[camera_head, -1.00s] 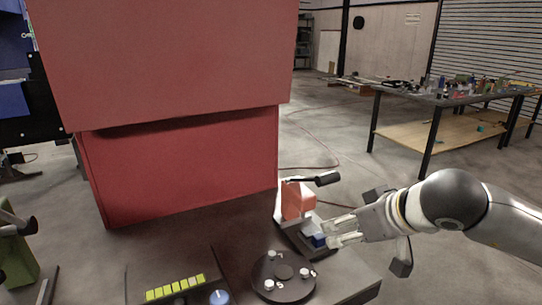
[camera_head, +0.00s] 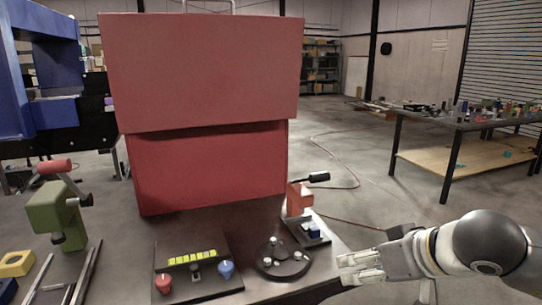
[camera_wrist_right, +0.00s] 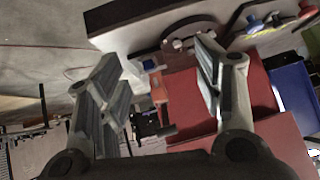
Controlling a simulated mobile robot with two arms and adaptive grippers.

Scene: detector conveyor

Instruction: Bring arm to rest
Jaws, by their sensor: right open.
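My right gripper (camera_head: 358,268) is in the lower right of the head view, its arm coming in from the right. It is open and empty, to the right of the dark bench top (camera_head: 215,222) and apart from the orange block device (camera_head: 299,200) with the black handle. In the right wrist view its two fingers (camera_wrist_right: 160,100) stand wide apart with nothing between them held. The device with a small blue block (camera_head: 314,229) stands at the bench's right end. My left gripper does not show.
A round dark disc with white knobs (camera_head: 282,260) and a panel with yellow buttons (camera_head: 192,258) lie on the bench. A large red box (camera_head: 205,75) rises behind. A green clamp-like device (camera_head: 60,212) stands at left. A cluttered table (camera_head: 470,122) is at back right, with open floor between.

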